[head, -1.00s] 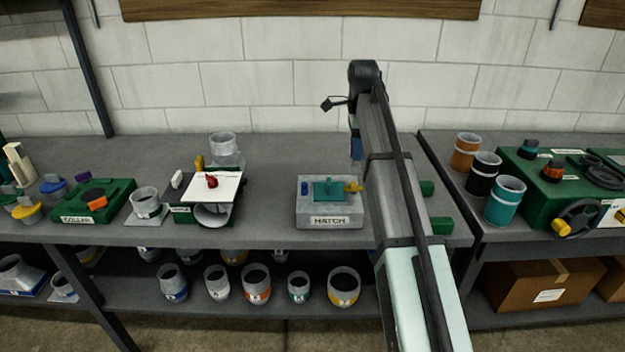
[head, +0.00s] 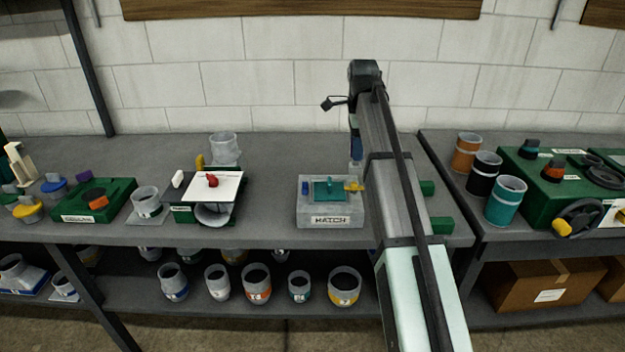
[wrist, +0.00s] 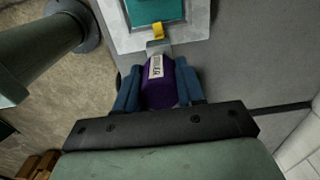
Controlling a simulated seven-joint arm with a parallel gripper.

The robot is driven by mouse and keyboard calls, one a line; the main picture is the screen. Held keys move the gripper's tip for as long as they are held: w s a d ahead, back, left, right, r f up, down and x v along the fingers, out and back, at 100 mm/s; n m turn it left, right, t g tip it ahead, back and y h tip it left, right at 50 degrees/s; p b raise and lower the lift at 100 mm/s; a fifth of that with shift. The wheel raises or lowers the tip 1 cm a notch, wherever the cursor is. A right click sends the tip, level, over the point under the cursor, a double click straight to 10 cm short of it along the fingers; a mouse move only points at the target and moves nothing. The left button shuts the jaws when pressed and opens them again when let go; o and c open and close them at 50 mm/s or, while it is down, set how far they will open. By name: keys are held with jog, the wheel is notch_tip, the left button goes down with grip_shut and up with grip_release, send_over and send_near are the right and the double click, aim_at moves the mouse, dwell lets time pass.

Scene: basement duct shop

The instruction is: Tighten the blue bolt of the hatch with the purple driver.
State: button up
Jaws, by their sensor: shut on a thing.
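The hatch (head: 330,222) is a pale grey box labelled HATCH with a teal plate (head: 322,194) on top, standing on the bench. Its blue bolt (head: 305,187) stands upright at the left of the plate. A yellow piece (head: 354,186) is at the right; it also shows in the wrist view (wrist: 158,30). My gripper (head: 356,150) is right of and behind the hatch, partly hidden by my arm. In the wrist view my gripper (wrist: 157,92) is shut on the purple driver (wrist: 160,92), whose grey end points toward the yellow piece. I cannot tell whether they touch. The blue bolt is out of the wrist view.
Left of the hatch, a white plate with a red knob (head: 212,181) sits over grey ducts. A green collar box (head: 95,203) is farther left. Green blocks (head: 441,225) lie right of my arm. A brick wall (head: 290,70) stands behind.

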notch_tip(320, 180, up, 2)
jog(key=n, duration=0.2)
send_over(305, 182)
jog(key=shift+s+m, duration=0.1)
jog(key=shift+m, duration=0.9)
jog(key=shift+f, duration=0.1)
jog(key=shift+f, duration=2.45)
jog(key=shift+f, duration=0.95)
